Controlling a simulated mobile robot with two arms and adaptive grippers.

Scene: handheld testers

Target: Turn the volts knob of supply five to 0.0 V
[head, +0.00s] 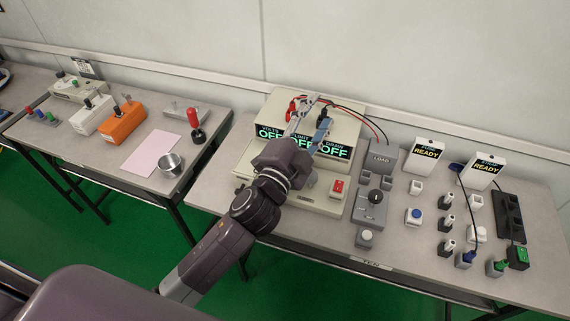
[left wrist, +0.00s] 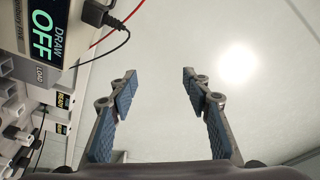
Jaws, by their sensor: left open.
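The supply (head: 350,112) is a cream box on the bench with lit displays marked volts, limit and draw, all reading OFF. In the left wrist view part of the supply (left wrist: 75,12) shows at upper left, with the draw display and a label ending in "Five". My left gripper (head: 309,127) is in front of and over the supply's upper part in the head view. It is open and empty, with only wall between its fingers (left wrist: 157,82) in the left wrist view. I cannot make out the volts knob; my arm covers much of the lower front. My right gripper is not in view.
Red and black leads (head: 372,125) run from the supply's top. A grey load box (head: 383,158), a dial unit (head: 370,208) and two white READY boxes (head: 427,163) stand to the right. A metal cup (head: 170,164) and pink sheet (head: 150,153) lie on the left table.

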